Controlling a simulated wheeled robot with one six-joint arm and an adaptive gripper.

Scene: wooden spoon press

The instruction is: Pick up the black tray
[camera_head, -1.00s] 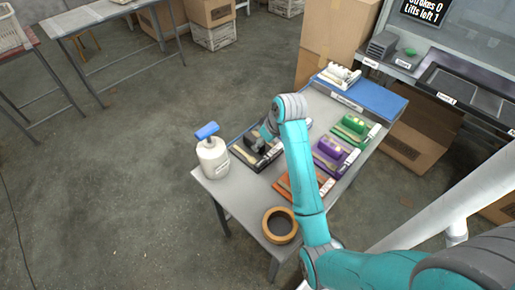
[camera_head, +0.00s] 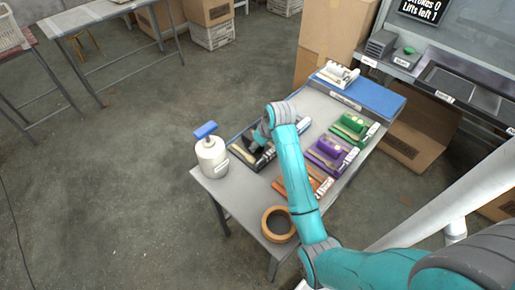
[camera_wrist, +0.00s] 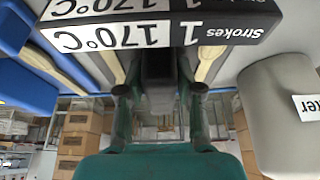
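In the head view my gripper (camera_head: 257,140) is partly hidden by the wrist. I cannot tell whether the tray is clear of the table.
A white bottle with blue top (camera_head: 211,157) stands close left of the tray. Purple (camera_head: 330,150), green (camera_head: 354,127) and orange (camera_head: 303,185) trays lie to the right.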

